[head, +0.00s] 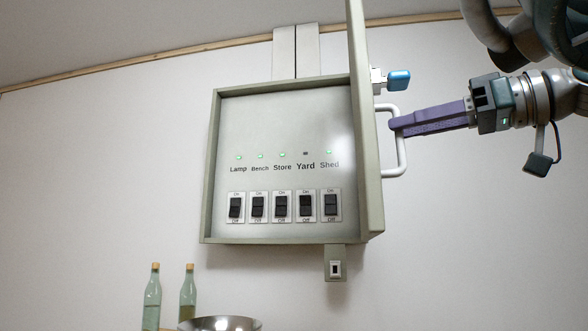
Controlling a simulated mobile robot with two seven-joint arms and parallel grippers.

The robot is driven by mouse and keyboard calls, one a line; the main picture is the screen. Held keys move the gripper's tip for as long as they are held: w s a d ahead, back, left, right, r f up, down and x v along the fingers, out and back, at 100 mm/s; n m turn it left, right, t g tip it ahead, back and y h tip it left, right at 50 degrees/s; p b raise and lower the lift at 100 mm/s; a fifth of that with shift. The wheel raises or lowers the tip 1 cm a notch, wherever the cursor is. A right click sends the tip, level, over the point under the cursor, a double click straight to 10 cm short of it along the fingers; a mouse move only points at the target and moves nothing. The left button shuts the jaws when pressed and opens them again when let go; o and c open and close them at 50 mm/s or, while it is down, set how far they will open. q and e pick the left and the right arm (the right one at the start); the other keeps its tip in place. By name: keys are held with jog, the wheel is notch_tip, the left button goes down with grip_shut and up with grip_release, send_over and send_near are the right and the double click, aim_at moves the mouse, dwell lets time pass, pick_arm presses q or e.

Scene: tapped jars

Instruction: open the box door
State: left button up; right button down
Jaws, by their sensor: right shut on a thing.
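The grey-green wall box (283,135) hangs on the white wall with its inside showing. Its door (364,110) stands swung out at the right side, seen nearly edge-on. A white bar handle (402,158) is on the door's outer face. My right gripper (397,124), with purple fingers, is shut on the handle near its upper part. Inside the box is a row of black switches (280,206) under the labels Lamp, Bench, Store, Yard and Shed. Small green lights show above all labels but Yard, whose light is dark. My left gripper is not in view.
A blue-capped part (398,80) sticks out from the door above the handle. A small switch (335,269) hangs below the box. Two corked bottles (152,299) and a metal bowl (220,323) stand at the lower left. The wall left of the box is clear.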

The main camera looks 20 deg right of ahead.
jog(key=shift+s+d+f+h, duration=0.1)
jog(key=shift+s+d+h, duration=0.05)
jog(key=shift+d, duration=0.65)
jog(key=shift+s+d+f+h, duration=0.1)
jog(key=shift+d+h, duration=0.05)
jog(key=shift+d, duration=0.65)
jog(key=c, duration=1.2)
grip_release()
jog(key=shift+a, duration=0.1)
jog(key=shift+a+r, duration=0.1)
jog(key=shift+s, duration=0.1)
jog(key=b+v, duration=0.5)
jog(key=v, duration=0.5)
